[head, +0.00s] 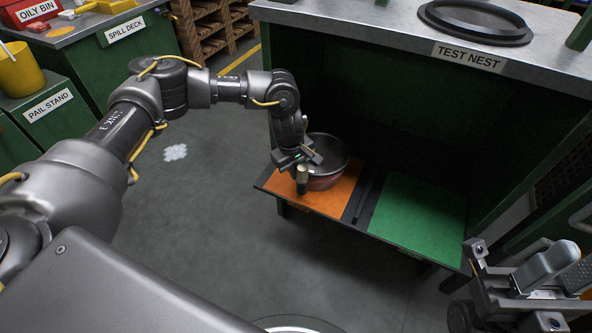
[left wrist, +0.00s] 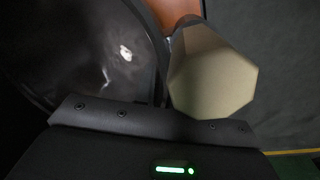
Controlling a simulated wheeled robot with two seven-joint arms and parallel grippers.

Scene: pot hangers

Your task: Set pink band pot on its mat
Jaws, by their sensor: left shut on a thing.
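The pot (head: 327,178) is a dark round bowl with a pinkish-red band on its side. It sits over the back right part of the orange mat (head: 318,201) on the low shelf; I cannot tell whether its base touches the mat. Its pale handle (head: 302,174) points toward the front. My left gripper (head: 300,160) is shut on the handle at the pot's left edge. The left wrist view shows the handle's pale faceted end (left wrist: 211,82) beside the dark bowl (left wrist: 85,60). My right gripper (head: 515,285) is at the lower right, away from the pot; its jaw gap is unclear.
A green mat (head: 418,218) lies right of the orange one, beyond a dark divider. The bench top (head: 375,30) labelled TEST NEST, with a black ring (head: 476,22), overhangs the shelf. A pail stand (head: 45,108) and spill deck (head: 125,30) are at left. The floor in front is clear.

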